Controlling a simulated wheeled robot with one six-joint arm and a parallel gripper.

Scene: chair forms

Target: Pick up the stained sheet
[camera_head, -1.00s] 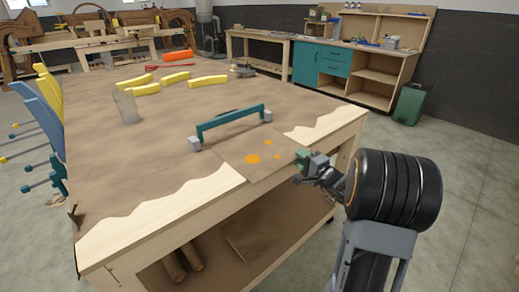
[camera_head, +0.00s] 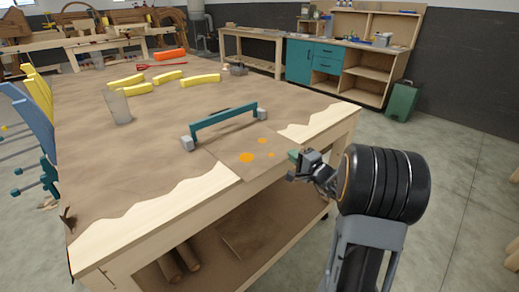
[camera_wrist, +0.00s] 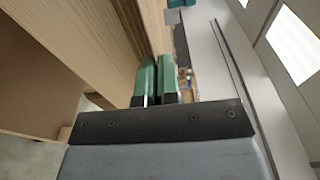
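The stained sheet (camera_head: 230,155) is brown with several orange spots. My gripper (camera_head: 294,156) is at the table's edge, close to the sheet's right side. In the wrist view its two green finger pads (camera_wrist: 156,80) stand close together beside the table's wooden edge (camera_wrist: 105,35), with only a thin dark gap between them. I cannot make out whether the sheet's edge is in that gap.
The workbench (camera_head: 145,220) also carries yellow curved pieces (camera_head: 201,80), a clear glass (camera_head: 118,106) and an orange object (camera_head: 171,55). Blue chair forms (camera_head: 35,125) stand at the left. A teal cabinet (camera_head: 298,62) and green can (camera_head: 402,101) are behind. Floor at right is open.

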